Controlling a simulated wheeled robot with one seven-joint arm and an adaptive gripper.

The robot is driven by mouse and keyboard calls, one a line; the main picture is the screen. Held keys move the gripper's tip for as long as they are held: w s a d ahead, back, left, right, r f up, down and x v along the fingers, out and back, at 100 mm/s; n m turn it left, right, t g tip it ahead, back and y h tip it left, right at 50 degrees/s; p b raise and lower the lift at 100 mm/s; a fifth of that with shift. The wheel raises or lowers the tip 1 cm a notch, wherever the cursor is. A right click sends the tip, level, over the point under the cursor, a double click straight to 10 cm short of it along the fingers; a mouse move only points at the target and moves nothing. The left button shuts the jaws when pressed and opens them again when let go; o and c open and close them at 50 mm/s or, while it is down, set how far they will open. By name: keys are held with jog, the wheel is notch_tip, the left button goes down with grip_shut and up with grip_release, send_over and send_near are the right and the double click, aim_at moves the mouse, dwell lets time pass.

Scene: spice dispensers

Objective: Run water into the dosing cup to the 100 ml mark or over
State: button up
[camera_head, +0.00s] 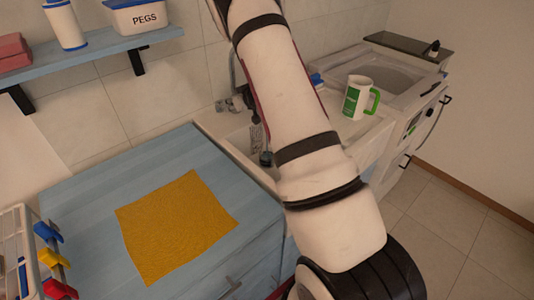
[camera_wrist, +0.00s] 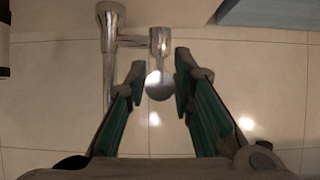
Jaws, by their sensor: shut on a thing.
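A chrome tap shows in the wrist view, with an upright pipe and a short arm ending in a round knob, the tap handle (camera_wrist: 159,86). My gripper (camera_wrist: 160,72) has its two green-padded fingers on either side of this handle and is shut on it. In the head view my arm hides most of the gripper and much of the tap (camera_head: 236,98). A small grey, patterned item (camera_head: 256,138) shows in the sink beside my arm; I cannot tell whether it is the dosing cup. No water stream can be made out.
A white mug with a green handle (camera_head: 357,98) stands on the sink's right ledge. A mustard cloth (camera_head: 175,225) lies on the blue counter (camera_head: 95,190). A shelf (camera_head: 100,52) holds a PEGS tub (camera_head: 140,15).

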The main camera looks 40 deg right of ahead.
jog(key=shift+s+f, duration=0.1)
jog(key=shift+f, duration=0.05)
jog(key=shift+s+f, duration=0.1)
jog(key=shift+f, duration=0.25)
jog(key=shift+s+f, duration=0.2)
jog(key=shift+f, duration=0.3)
jog(key=o, duration=1)
jog(key=p+v, duration=0.5)
jog(key=v, duration=0.2)
jog(key=shift+r, duration=0.15)
